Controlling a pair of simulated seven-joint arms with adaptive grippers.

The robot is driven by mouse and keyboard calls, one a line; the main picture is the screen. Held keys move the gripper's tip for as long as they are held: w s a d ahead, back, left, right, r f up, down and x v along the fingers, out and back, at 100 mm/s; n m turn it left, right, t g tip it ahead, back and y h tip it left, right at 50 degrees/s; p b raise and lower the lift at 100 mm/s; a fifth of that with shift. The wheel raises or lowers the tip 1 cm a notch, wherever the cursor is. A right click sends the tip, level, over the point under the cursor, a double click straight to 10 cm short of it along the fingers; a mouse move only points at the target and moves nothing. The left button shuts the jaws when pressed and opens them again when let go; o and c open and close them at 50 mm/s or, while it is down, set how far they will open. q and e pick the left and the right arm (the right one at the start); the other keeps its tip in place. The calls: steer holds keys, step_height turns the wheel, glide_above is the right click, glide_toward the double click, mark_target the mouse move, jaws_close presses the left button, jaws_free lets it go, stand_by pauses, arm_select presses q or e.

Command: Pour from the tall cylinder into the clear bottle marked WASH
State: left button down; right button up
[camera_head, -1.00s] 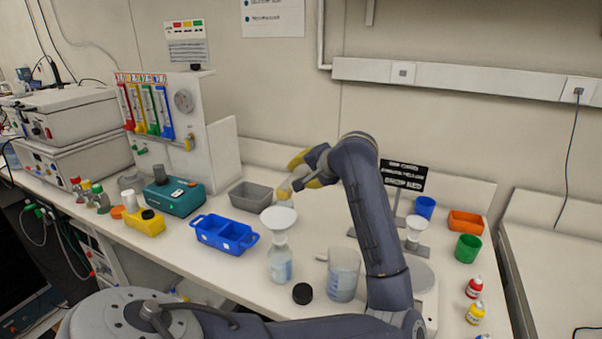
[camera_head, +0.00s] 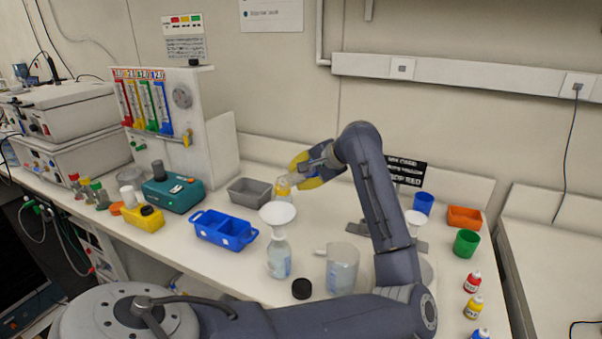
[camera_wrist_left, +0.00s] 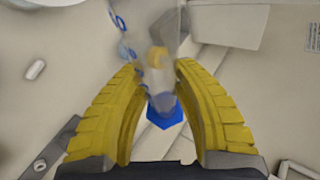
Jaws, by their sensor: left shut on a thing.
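My left gripper (camera_head: 308,172) has yellow fingers and is shut on the tall cylinder, above the bench behind the funnel. The cylinder is clear, with yellowish liquid (camera_head: 283,187) showing beside the fingers in the head view. In the left wrist view its blue foot (camera_wrist_left: 166,112) shows between the fingers (camera_wrist_left: 160,100); the clear tube is blurred. A clear bottle (camera_head: 279,261) with pale liquid and a blue label stands upright, a white funnel (camera_head: 277,214) in its mouth. Its label is too small to read. Whether the cylinder touches the funnel, I cannot tell. My right gripper is not in view.
A clear beaker (camera_head: 342,271) stands right of the bottle, with a black cap (camera_head: 301,288) between them. A blue tray (camera_head: 223,232) and a grey tray (camera_head: 250,193) are to the left. Colored cups and small dropper bottles (camera_head: 472,307) stand at the right.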

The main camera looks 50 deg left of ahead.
arm_select(q)
steer(key=shift+f, duration=0.1)
stand_by(0.4)
steer(key=shift+w+a+r+m+g+h, duration=0.2)
steer(key=shift+w+r+m+g+h, duration=0.3)
steer(key=shift+r+g, duration=0.3)
steer(key=shift+w+a+f+m+g, duration=0.2)
steer(key=shift+w+f+g, duration=0.15)
steer(key=shift+f, duration=0.25)
steer(key=shift+w+a+f+m+g, duration=0.1)
steer(key=shift+w+f+m+g, duration=0.1)
steer(key=shift+w+f+g, duration=0.25)
steer(key=shift+s+f+h, duration=0.2)
steer(key=shift+f+h, duration=0.1)
steer(key=shift+f, duration=0.05)
steer(key=s+d+f+m+g+h, duration=0.1)
steer(key=s+d+f+m+g, duration=0.2)
steer(key=s+f+m+g, duration=0.2)
steer(key=shift+s+f+g, duration=0.4)
steer(key=shift+s+g, duration=0.7)
steer(key=shift+g, duration=0.1)
